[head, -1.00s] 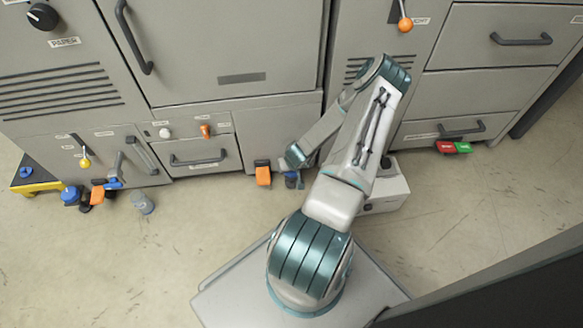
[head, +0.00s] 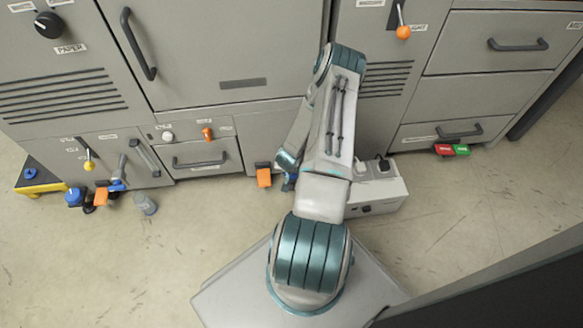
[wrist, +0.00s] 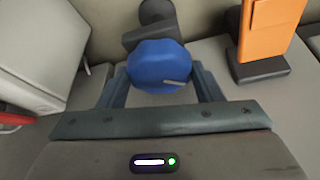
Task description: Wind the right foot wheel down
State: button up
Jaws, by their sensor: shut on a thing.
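The right foot wheel is a blue knob (wrist: 158,65) on a dark bracket at the foot of the grey machine. In the wrist view it sits between the two fingers of my gripper (wrist: 160,82), which is shut on it. A pale mark shows on the knob's face. In the head view my gripper (head: 288,182) is low by the machine's base, and my arm hides most of the wheel.
An orange pedal (head: 264,177) stands just left of the wheel; the wrist view shows it close on the right (wrist: 270,30). A pale box with plugs (head: 378,185) lies right of my arm. Another blue wheel (head: 74,197) is far left. Open floor (head: 470,215) lies at right.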

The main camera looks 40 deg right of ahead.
jog(key=shift+w+a+m+g+h+p, duration=0.15)
jog(key=shift+m+g+p, duration=0.25)
jog(key=shift+m, duration=0.7)
jog(key=shift+a+m+g+h+p, duration=0.15)
jog(key=shift+m+g+p, duration=0.2)
jog(key=shift+m, duration=0.75)
jog(key=shift+d, duration=0.1)
jog(key=o, duration=1)
jog(key=shift+c, duration=0.2)
jog(key=p+v, duration=0.5)
jog(key=v, duration=0.8)
jog(key=shift+a+r, duration=0.25)
jog(key=shift+r, duration=0.05)
